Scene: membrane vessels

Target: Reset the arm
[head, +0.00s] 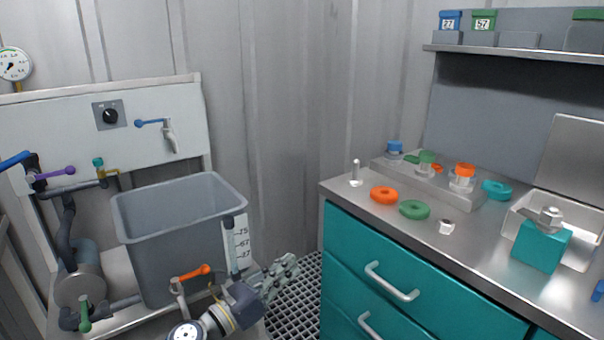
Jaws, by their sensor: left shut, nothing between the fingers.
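My left gripper (278,278) shows at the bottom centre of the head view, on the end of my left arm. Its fingers are together with nothing between them. It hangs over the dark floor grating, in front of the gap between the grey tub (180,225) and the teal drawer cabinet (345,265). It stands apart from the cabinet. My right gripper is not in view.
An orange-handled valve (195,273) and a level gauge (236,245) stand close to my left gripper. The steel counter (350,190) holds an orange ring (384,195), a green ring (414,209), capped vessels and a teal block (541,247). Floor grating (298,300) is clear.

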